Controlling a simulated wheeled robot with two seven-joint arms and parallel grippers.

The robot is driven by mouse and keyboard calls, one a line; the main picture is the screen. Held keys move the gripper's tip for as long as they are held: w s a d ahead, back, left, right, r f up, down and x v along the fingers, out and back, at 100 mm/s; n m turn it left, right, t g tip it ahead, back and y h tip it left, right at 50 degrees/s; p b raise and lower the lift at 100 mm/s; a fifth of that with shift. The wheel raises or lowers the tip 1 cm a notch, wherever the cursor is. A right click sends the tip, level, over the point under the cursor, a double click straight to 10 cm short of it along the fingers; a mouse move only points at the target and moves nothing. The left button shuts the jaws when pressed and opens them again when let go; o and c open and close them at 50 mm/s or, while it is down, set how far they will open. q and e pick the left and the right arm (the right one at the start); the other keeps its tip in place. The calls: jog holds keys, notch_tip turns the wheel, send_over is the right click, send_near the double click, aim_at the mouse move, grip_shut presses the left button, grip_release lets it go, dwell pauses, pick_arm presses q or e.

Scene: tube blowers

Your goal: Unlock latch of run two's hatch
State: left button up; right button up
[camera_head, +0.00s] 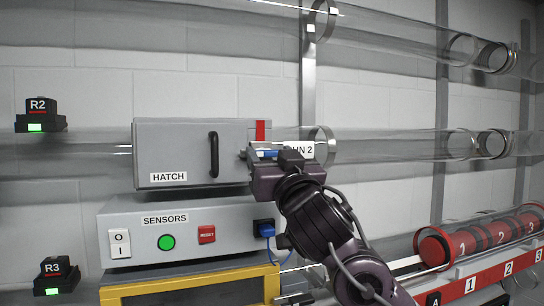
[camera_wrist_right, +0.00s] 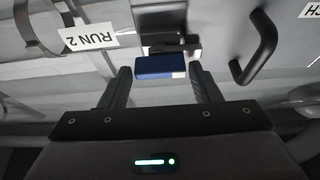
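The grey hatch box (camera_head: 185,135), labelled HATCH, has a black vertical handle (camera_head: 213,155) and a red strip (camera_head: 260,131) at its upper right. Its door looks closed. The latch has a blue grip (camera_wrist_right: 155,66) on a dark mount, seen in the right wrist view beside the hatch handle (camera_wrist_right: 262,45). My right gripper (camera_head: 258,158) is at the hatch's right edge and partly covers the latch and the RUN 2 label (camera_head: 302,149). In the wrist view, my right gripper (camera_wrist_right: 160,75) is open, its fingers apart on either side of the blue grip. My left gripper does not show.
The sensors box (camera_head: 185,228) with switch and buttons sits below the hatch, above a yellow-framed unit (camera_head: 190,291). Clear tubes run left and right along the wall. Red canisters (camera_head: 480,238) lie in a tube at lower right. R2 (camera_head: 40,115) and R3 (camera_head: 57,276) units are at left.

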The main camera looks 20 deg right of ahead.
jog(key=c, duration=0.6)
